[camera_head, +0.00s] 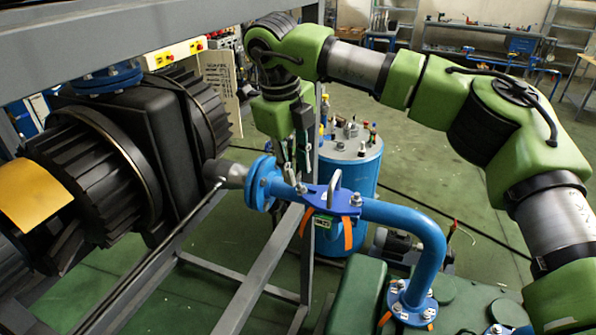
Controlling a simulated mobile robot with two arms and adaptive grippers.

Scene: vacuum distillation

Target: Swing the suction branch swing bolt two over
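The blue suction branch (392,216) runs from a round flange (262,184) at its left end to an elbow that drops to a bolted foot flange (411,303). A blue bracket with a grey handle (335,186) sits on the pipe, with small silver bolts at its left (301,188) and right (356,199). Which of these is swing bolt two I cannot tell. My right gripper (290,174) points down just above the left bolt, close behind the flange. Its fingers are thin and partly dark, so their opening and any contact with the bolt are unclear. My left gripper is not in view.
A black ribbed machine (180,150) fills the left. A grey steel frame (265,270) stands below the pipe. A blue drum (350,180) with small items on top stands behind my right gripper. A green housing (372,290) is under the elbow. Green floor is open behind.

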